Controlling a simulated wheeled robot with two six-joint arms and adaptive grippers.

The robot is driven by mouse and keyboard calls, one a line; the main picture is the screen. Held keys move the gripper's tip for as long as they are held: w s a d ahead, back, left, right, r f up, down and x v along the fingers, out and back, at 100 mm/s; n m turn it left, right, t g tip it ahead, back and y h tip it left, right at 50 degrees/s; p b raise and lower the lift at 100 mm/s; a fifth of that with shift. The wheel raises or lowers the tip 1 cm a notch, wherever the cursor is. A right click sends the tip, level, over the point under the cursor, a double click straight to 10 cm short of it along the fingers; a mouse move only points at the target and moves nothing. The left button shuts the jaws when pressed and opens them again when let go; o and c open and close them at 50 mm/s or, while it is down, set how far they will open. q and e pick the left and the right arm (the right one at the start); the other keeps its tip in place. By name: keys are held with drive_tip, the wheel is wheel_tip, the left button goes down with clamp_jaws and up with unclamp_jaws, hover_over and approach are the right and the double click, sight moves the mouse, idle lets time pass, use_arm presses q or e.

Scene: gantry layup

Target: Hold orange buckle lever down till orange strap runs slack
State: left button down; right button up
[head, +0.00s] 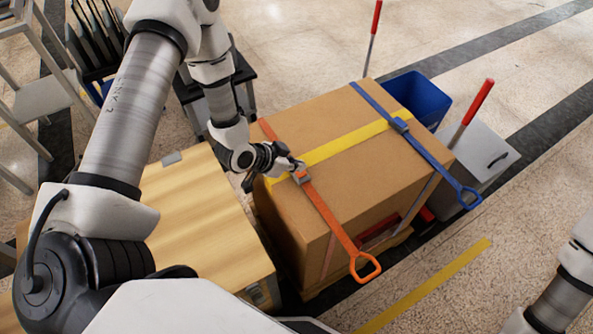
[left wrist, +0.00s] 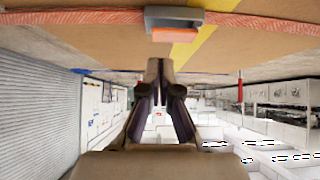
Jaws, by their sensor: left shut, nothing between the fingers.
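The orange strap (head: 325,213) runs over the left part of a large cardboard box (head: 300,226) and ends in an orange loop (head: 365,267) hanging at the front. Its grey buckle (head: 302,178) sits on the box top. In the left wrist view the grey buckle (left wrist: 174,16) shows with its orange lever (left wrist: 174,35). My left gripper (head: 298,165) is right beside the buckle, shut and empty. In the left wrist view its closed fingertips (left wrist: 160,66) appear just short of the lever, with a small gap. My right gripper is out of view.
A blue strap (head: 385,112) with its buckle and a yellow band (head: 330,149) also cross the box top. A wooden-topped bench (head: 195,215) stands left of the box. A blue bin (head: 416,98), a grey case (head: 480,150) and red-handled poles (head: 478,101) stand behind and right.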

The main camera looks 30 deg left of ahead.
sight(303, 174)
use_arm(q)
wheel_tip(303, 174, down, 2)
drive_tip(key=shift+f, duration=0.2)
drive_tip(key=shift+s+f+b, duration=0.15)
drive_tip(key=shift+f+b, duration=0.15)
drive_tip(key=shift+f, duration=0.1)
drive_tip(key=shift+r, duration=0.1)
drive_tip(key=shift+r+p, duration=0.75)
drive_tip(key=shift+p, duration=0.05)
